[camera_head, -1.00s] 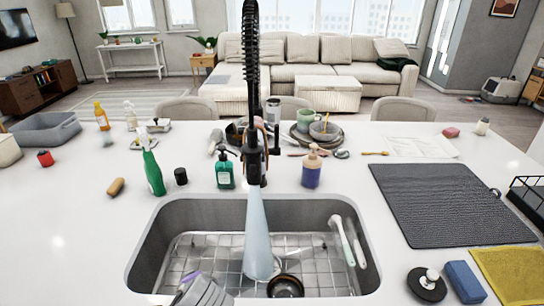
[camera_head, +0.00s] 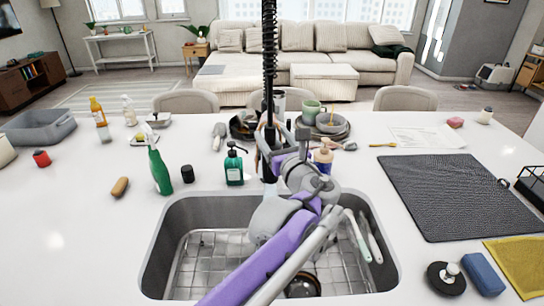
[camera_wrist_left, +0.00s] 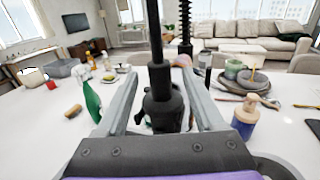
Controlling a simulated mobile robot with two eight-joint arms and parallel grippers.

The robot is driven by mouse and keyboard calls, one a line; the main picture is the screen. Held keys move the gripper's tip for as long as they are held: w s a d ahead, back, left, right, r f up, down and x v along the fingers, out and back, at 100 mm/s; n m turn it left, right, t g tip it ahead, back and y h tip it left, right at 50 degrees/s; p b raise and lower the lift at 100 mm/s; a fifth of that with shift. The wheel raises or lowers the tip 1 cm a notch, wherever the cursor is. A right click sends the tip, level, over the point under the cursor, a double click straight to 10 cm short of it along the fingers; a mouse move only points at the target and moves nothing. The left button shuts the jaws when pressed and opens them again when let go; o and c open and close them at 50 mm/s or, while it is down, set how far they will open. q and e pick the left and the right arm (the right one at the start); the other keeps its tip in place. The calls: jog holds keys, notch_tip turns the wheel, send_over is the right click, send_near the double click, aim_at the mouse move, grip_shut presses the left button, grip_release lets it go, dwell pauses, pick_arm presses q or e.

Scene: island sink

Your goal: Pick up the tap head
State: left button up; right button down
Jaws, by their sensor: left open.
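The black tap head hangs upright below a black coiled spring hose (camera_head: 269,50) over the sink (camera_head: 175,225). In the head view my left arm hides most of the tap head. In the left wrist view the tap head (camera_wrist_left: 160,108) stands between the two grey fingers of my left gripper (camera_wrist_left: 160,78). The left gripper (camera_head: 284,142) is open, with one finger on each side of the tap head and visible gaps beside it. My right gripper is not in view.
A green spray bottle (camera_head: 159,170), a green soap dispenser (camera_head: 234,166) and a purple-and-tan pump bottle (camera_head: 323,160) stand behind the sink. Stacked dishes (camera_head: 325,125) are farther back. A dark mat (camera_head: 455,195) lies right. Brushes (camera_head: 358,236) lean in the sink.

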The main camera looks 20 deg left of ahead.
pick_arm(q)
jog(key=x, duration=0.6)
jog(key=shift+f+p, duration=0.35)
jog(key=shift+p, duration=0.05)
jog(key=shift+s+d, duration=0.1)
jog(key=shift+c, duration=1.1)
grip_shut()
